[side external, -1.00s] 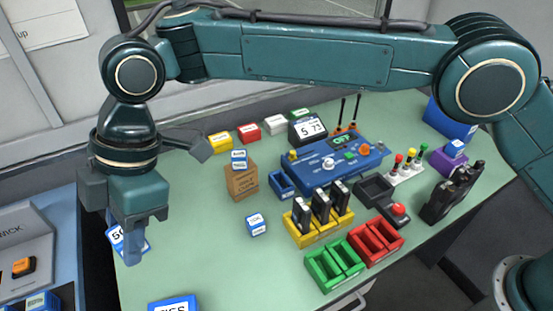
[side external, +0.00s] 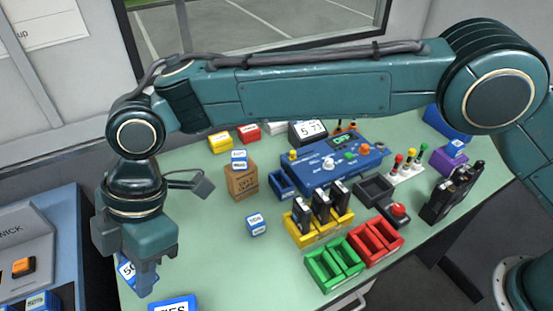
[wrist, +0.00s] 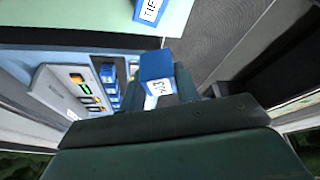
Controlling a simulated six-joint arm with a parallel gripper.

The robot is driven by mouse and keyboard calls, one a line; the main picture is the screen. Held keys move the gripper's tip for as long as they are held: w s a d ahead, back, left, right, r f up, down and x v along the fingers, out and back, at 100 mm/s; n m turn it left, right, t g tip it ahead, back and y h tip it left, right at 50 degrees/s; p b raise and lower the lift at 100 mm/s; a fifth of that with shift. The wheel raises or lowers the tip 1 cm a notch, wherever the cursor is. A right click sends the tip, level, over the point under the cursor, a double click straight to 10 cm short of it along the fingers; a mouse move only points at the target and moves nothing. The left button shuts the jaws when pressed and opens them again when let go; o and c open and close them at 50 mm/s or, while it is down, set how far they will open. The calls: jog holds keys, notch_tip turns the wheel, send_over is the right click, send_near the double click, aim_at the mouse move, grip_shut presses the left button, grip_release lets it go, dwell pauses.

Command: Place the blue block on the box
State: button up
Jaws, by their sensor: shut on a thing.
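My gripper (side external: 143,282) is shut on a blue block (side external: 126,270) with a white label, at the left end of the green table. Its fingers hide part of the block. The held block (wrist: 157,68) also shows in the wrist view, in front of the jaws. The brown cardboard box (side external: 243,184) stands upright mid-table, to the right of my gripper and apart from it. A small blue block (side external: 239,164) with white labels sits on top of the box. Another small blue block (side external: 257,229) lies on the table in front of the box.
A blue block labelled TIES (side external: 173,305) is at the table's near edge, close to my gripper. Right of the box are a blue control panel (side external: 340,160), a yellow holder (side external: 303,238) and green bins (side external: 333,268). The table left of the box is clear.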

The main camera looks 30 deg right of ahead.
send_over(166, 306)
jog(key=s, duration=0.2)
jog(key=f, duration=0.9)
jog(key=shift+w+d+f, duration=0.15)
jog(key=shift+d+f, duration=0.15)
jog(key=shift+f, duration=2.15)
jog(key=shift+f, duration=0.15)
jog(key=o, duration=1)
jog(key=shift+c, duration=0.2)
jog(key=v, duration=1.2)
jog(key=shift+w+d, duration=0.1)
